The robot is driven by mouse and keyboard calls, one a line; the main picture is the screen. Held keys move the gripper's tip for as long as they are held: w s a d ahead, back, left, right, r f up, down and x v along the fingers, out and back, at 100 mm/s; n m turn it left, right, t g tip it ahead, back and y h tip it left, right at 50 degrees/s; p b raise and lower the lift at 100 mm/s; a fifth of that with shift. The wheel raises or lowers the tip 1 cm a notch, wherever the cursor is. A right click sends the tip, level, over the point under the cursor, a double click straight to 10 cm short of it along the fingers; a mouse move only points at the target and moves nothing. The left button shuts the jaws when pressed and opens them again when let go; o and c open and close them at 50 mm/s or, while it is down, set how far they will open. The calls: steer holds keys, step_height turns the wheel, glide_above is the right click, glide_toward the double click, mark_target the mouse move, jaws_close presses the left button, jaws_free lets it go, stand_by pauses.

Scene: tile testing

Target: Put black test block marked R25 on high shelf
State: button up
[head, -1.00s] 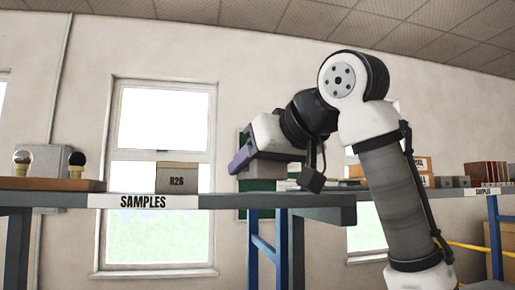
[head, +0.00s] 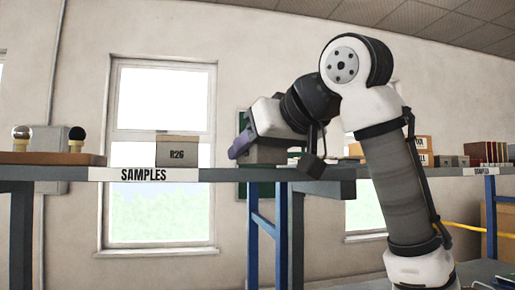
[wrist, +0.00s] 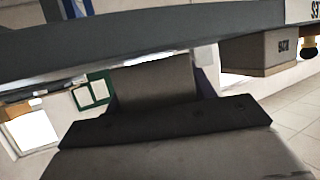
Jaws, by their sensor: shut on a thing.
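My gripper (head: 246,146) is shut on a plain grey block (head: 266,154), just above or at the surface of the raised shelf (head: 227,175) labelled SAMPLES; I cannot tell whether the block touches it. In the wrist view the held block (wrist: 158,85) is dark grey, and no marking shows on its visible face. A purple finger (wrist: 206,84) shows beside it. A grey-brown block marked R26 (head: 177,153) stands on the shelf to the left of my gripper. The R26 block also shows upside down in the wrist view (wrist: 262,50).
Left of the R26 block, a brown board (head: 45,158) carries a silver ball (head: 22,132) and a black ball (head: 76,133) on stands. Shelf between R26 and my gripper is clear.

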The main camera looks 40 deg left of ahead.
steer(key=shift+f, duration=0.3)
steer(key=o, duration=1.4)
steer(key=shift+o, duration=0.2)
